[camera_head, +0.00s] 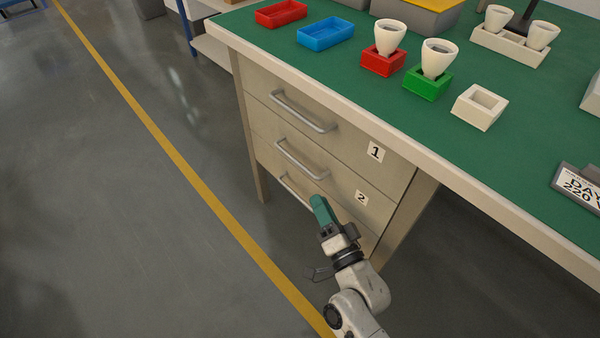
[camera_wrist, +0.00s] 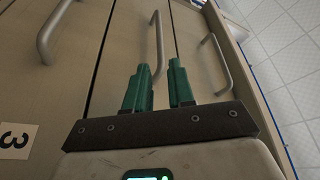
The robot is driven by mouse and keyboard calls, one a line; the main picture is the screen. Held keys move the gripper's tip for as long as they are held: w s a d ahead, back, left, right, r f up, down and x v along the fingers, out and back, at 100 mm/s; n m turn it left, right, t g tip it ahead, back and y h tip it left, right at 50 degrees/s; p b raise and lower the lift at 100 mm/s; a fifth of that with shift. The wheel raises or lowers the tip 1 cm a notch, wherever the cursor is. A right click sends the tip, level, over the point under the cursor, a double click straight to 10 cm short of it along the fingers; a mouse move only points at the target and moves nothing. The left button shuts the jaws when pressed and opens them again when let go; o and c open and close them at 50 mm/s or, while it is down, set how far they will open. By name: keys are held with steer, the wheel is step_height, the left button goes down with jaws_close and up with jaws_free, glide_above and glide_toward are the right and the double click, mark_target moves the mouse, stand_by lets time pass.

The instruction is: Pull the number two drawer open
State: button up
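The number two drawer (camera_head: 262,137) is the middle one of a beige stack under the bench, its front flush with the others. Its label 2 (camera_head: 361,198) is at the right of its front. Its grey bar handle (camera_head: 302,160) also shows in the wrist view (camera_wrist: 158,38). My gripper (camera_head: 317,200), with green fingers, is just below the handle's right end in the head view. In the wrist view my gripper (camera_wrist: 159,70) is open, and the bar's near end lines up with the gap between the fingertips. I cannot tell if the bar is between them in depth.
The number one drawer's handle (camera_head: 303,112) is above. The lower drawer's handle (camera_wrist: 46,32) is at the wrist view's left, near label 3 (camera_wrist: 15,141). Trays and cups stand on the green bench top (camera_head: 365,105). The floor (camera_head: 130,220) to the left is clear.

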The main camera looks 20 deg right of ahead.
mark_target(304, 166)
steer(key=w, duration=0.3)
steer(key=w+r, duration=0.1)
steer(key=w, duration=0.3)
steer(key=w+r, duration=0.1)
steer(key=w, duration=0.2)
steer(key=shift+w+d, duration=0.25)
steer(key=shift+w, duration=0.05)
jaws_close()
